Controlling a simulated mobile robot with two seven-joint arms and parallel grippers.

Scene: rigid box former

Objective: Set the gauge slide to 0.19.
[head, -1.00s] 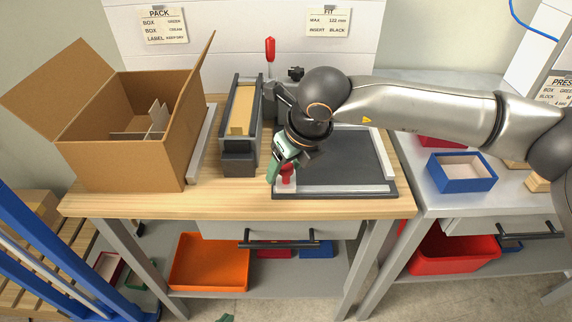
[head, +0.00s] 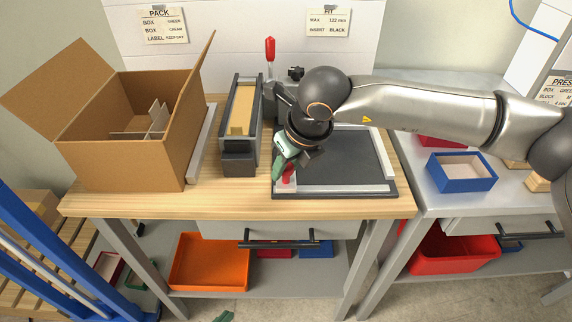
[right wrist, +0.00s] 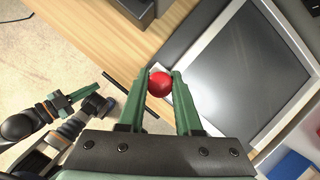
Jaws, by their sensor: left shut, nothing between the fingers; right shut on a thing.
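The gauge is a dark flat plate (head: 340,172) with a pale metal border, lying at the right of the wooden bench. A red knob (head: 289,180) stands at its near left corner, by a small pale block. My right gripper (right wrist: 160,84) is shut on the red knob (right wrist: 160,84), one green finger on each side. In the head view, this gripper and its wrist partly hide the knob and the plate's left edge. No scale or reading is legible. My left gripper (right wrist: 80,97) is shut and empty, low in front of the bench; only a green tip shows in the head view (head: 226,317).
An open cardboard box (head: 125,165) with dividers stands at the left of the bench. A dark fixture with a tan strip (head: 240,110) stands between box and gauge. A red-handled tool (head: 270,50) rises behind. A blue tray (head: 461,172) is on the right bench.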

